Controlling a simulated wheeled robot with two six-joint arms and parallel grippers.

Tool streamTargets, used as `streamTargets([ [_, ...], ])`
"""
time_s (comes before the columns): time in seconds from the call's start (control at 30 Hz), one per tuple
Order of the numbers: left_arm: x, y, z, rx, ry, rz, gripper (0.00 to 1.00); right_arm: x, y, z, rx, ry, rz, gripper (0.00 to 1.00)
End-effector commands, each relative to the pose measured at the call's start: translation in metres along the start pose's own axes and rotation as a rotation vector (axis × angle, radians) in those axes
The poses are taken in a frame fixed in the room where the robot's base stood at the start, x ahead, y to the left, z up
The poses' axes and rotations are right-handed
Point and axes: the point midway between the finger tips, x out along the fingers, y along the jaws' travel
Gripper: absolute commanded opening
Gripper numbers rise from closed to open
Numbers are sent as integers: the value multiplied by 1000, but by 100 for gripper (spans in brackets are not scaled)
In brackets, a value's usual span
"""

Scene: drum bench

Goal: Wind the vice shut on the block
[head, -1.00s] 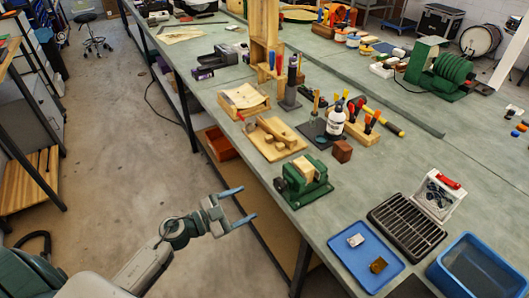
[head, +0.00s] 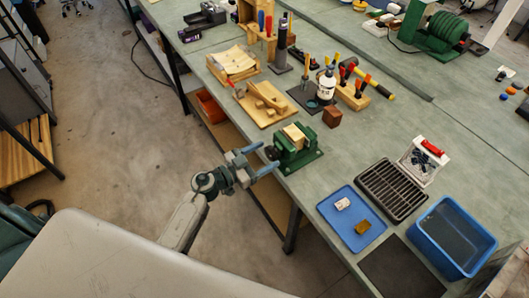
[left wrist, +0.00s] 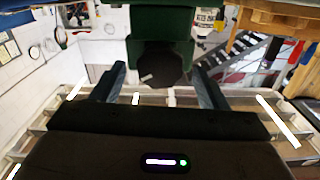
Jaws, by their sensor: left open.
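The green vice (head: 306,156) is at the table's near edge in the head view. A pale wooden block (head: 294,133) sits at its jaws; I cannot tell whether they grip it. A dark round knob (head: 271,152) is on the vice's front. My left gripper (head: 266,158) is open and faces it, with a blue-grey finger on either side. In the left wrist view, the knob (left wrist: 158,64) shows under the green vice body (left wrist: 160,22), between the spread fingers of my left gripper (left wrist: 158,88), with gaps on both sides. My right gripper is not in view.
A brown cube (head: 332,117) and a wooden board (head: 266,117) with a wooden tool stand behind the vice. A blue tray (head: 340,222), black rack (head: 391,190) and blue bin (head: 450,235) are to its right. Open floor lies left of the table.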

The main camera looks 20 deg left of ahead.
Motion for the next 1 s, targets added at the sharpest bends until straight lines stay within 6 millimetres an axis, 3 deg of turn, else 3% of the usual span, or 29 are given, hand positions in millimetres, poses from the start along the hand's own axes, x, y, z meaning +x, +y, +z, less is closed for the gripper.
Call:
streamTargets([
  [0.37, 7, 0, 0, 0, 0, 0, 67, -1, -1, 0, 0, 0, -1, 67],
  [0.6, 6, 0, 0, 1, 0, 0, 23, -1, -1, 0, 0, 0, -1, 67],
  [1.0, 6, 0, -1, 68, -1, 0, 23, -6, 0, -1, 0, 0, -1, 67],
])
